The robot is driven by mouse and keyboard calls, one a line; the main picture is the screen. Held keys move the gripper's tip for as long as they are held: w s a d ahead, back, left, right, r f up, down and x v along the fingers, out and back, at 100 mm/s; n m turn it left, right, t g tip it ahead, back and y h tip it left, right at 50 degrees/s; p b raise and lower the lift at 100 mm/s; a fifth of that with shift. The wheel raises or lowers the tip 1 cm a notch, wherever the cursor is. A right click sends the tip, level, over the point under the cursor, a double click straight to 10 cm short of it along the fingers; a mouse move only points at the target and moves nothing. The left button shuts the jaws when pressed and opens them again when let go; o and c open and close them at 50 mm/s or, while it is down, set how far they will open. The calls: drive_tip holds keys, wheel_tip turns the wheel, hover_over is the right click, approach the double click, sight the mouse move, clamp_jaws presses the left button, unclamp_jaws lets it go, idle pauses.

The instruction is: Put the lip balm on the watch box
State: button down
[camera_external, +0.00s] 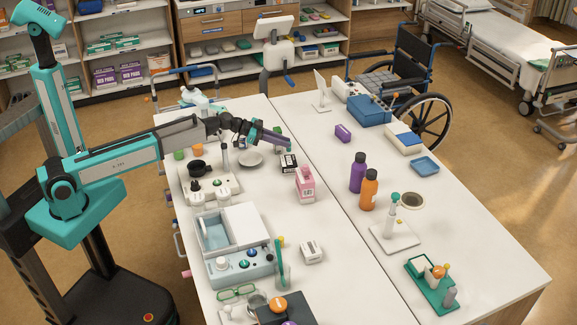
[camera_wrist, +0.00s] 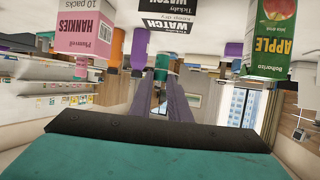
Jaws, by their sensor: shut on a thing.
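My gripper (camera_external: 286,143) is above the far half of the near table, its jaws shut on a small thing. In the wrist view, which is upside down, a small teal-green piece (camera_wrist: 161,64) shows between the fingertips; I take it for the lip balm, though it is partly hidden. The lip balm cannot be made out in the external view. The black-and-white watch box (camera_external: 289,163) stands on the table just below and in front of the fingers. It shows in the wrist view (camera_wrist: 170,14) at the top, partly cut off.
A pink hankies pack (camera_external: 305,186) stands on the near side of the watch box. An apple juice carton (camera_wrist: 272,38) stands on its other side. A white dish (camera_external: 250,159) lies to the left. Purple (camera_external: 358,172) and orange (camera_external: 369,190) bottles stand to the right.

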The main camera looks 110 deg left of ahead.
drive_tip(key=shift+f, duration=0.3)
drive_tip(key=shift+f+p, duration=0.6)
drive_tip(key=shift+f, duration=1.2)
drive_tip(key=shift+f+b, duration=0.25)
drive_tip(key=shift+b, duration=0.1)
drive_tip(key=c, duration=1.7)
unclamp_jaws()
drive_tip(key=shift+o, duration=0.2)
drive_tip(key=shift+r+p, duration=0.25)
drive_tip(key=shift+p, duration=0.15)
